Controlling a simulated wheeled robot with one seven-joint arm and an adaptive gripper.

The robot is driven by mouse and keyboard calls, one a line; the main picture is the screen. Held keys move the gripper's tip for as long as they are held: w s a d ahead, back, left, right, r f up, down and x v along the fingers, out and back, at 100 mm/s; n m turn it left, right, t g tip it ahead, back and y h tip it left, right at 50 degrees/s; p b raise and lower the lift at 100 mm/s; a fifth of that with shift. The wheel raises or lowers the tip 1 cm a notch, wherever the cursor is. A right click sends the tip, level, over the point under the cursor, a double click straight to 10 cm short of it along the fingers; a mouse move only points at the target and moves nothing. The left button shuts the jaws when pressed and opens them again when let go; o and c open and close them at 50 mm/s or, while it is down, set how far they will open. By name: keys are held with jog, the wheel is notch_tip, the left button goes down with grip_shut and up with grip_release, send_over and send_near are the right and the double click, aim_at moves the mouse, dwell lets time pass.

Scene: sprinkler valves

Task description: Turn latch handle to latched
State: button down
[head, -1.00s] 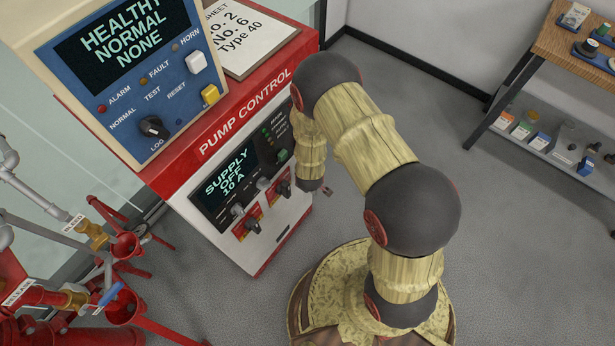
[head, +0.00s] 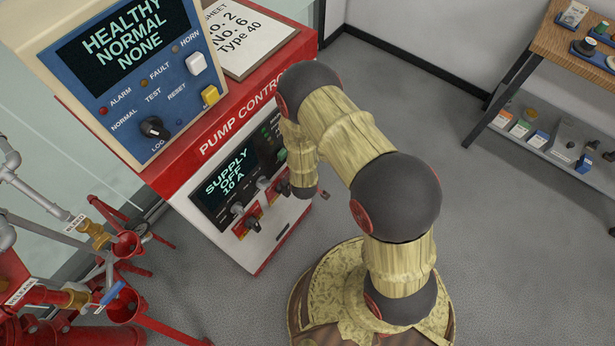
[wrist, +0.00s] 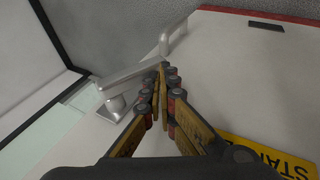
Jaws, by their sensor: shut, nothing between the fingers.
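The latch handle (wrist: 135,76) is a silver lever on a pale panel (wrist: 232,85) in the wrist view. Its mounting end (wrist: 117,105) is at the left, and its far end bends up towards the top of the picture. My gripper (wrist: 162,78) is shut and empty, with its fingertips overlapping the handle close to the bend. I cannot tell whether they touch it. In the head view the handle is not visible and my gripper is hidden behind my arm, beside the pump control cabinet (head: 225,245).
A yellow label (wrist: 262,152) and a dark slot (wrist: 266,26) are on the panel. The cabinet front carries knobs and a display (head: 228,185). Red pipework (head: 125,305) stands at the left, a wooden shelf unit (head: 545,50) at the right. Grey floor (head: 430,110) between is clear.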

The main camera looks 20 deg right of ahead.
jog(key=shift+f+h, duration=0.15)
jog(key=shift+h, duration=0.15)
jog(key=shift+w+d+f, duration=0.25)
jog(key=shift+d+f, duration=0.15)
jog(key=shift+f, duration=0.2)
jog(key=shift+f, duration=0.1)
dwell(0.4)
jog(key=v, duration=1.2)
jog(key=shift+s+f, duration=0.1)
